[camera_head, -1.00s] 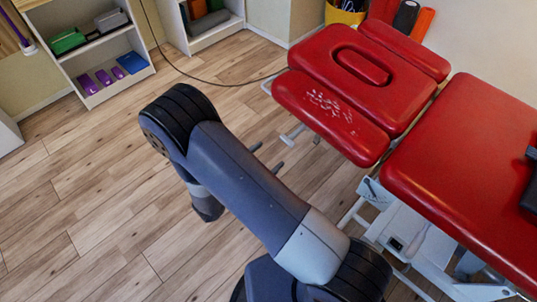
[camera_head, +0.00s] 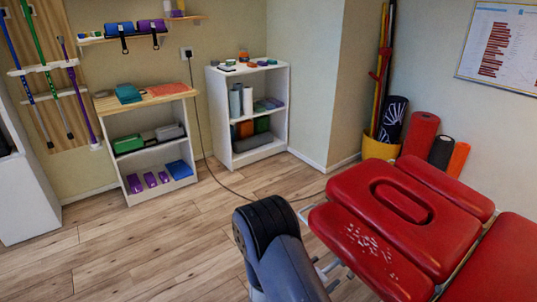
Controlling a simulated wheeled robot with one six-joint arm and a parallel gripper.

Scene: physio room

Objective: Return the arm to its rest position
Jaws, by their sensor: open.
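My arm (camera_head: 285,268) rises from the bottom edge of the head view. Its dark, rounded elbow joint (camera_head: 265,220) stands in front of the wood floor, just left of the red treatment table (camera_head: 430,225). The lower part of the arm is cut off by the frame. I cannot make out my gripper; it is hidden behind the arm or outside the picture.
Two white shelf units, one with a wooden top (camera_head: 145,96) and one in the corner (camera_head: 247,158), stand along the back wall. A yellow bin (camera_head: 381,149) with rolls is behind the table. A cable (camera_head: 215,181) crosses the floor. Open floor (camera_head: 110,250) lies to the left.

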